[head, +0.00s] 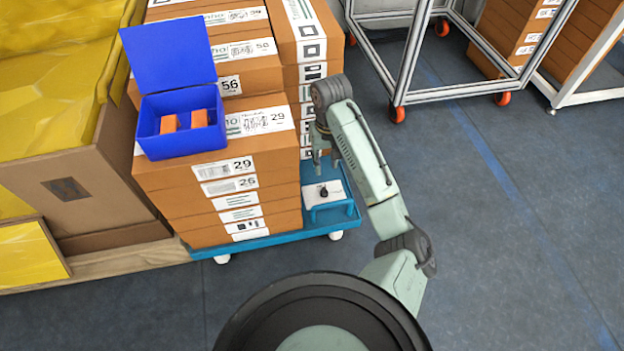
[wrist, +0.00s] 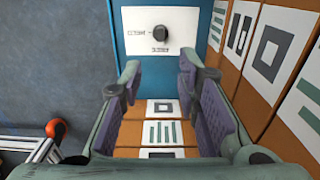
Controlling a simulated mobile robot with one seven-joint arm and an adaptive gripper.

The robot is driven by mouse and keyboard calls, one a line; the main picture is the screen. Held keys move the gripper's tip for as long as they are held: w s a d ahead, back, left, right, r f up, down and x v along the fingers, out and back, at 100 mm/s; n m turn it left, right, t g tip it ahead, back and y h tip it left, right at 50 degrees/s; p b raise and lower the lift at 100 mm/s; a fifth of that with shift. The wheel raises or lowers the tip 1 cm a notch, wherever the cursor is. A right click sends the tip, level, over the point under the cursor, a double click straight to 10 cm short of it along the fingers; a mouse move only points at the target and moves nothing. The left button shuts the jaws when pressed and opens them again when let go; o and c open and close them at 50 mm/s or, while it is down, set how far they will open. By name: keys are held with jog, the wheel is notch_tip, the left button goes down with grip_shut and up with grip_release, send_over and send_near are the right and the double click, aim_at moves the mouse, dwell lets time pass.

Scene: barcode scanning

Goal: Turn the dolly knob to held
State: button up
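The dolly knob is a small dark round knob (head: 323,192) on a white panel (head: 338,194) at the right end of the blue dolly (head: 282,238). The labels are too small to read surely, and I cannot tell the knob's setting. My gripper (head: 322,158) is above the panel, beside the box stack. In the wrist view my gripper (wrist: 158,72) is open and empty, its fingers apart from the knob.
Stacked brown cartons (head: 240,182) rise close beside the panel. An open blue bin (head: 180,127) with orange items sits on them. A white wheeled frame (head: 400,70) stands at the back right. The floor (head: 500,230) to the right is clear.

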aim_at(324, 187)
notch_tip(324, 187, down, 12)
jog(key=b, duration=0.4)
jog(key=shift+w+r, duration=0.1)
jog(key=shift+w, duration=0.05)
jog(key=shift+c, duration=0.4)
grip_shut()
